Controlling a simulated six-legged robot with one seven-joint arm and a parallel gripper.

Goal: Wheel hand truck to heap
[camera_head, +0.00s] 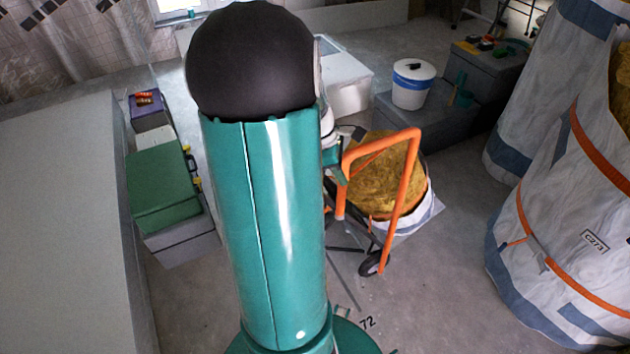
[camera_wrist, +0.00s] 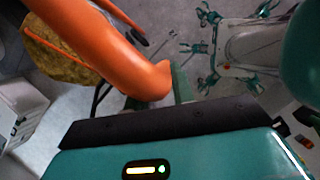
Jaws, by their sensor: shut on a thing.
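The hand truck (camera_head: 404,190) has an orange tube frame and dark wheels, and stands right of my arm in the head view. A round load of yellow-brown material (camera_head: 375,183) in a pale sack rides on it. My gripper (camera_head: 338,168) is at the left upper part of the frame, partly hidden by my arm. In the wrist view the orange tube (camera_wrist: 100,42) runs down to my gripper (camera_wrist: 165,90), which is shut on the handle. The load (camera_wrist: 55,52) shows behind the tube. I cannot tell a separate heap in either view.
Large white sacks with orange straps (camera_head: 560,240) stand at the right. A grey block with a white bucket (camera_head: 412,85) stands behind the hand truck. Green and grey cases (camera_head: 165,190) and a pale wall (camera_head: 60,230) are at left. Floor is clear right of the wheels.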

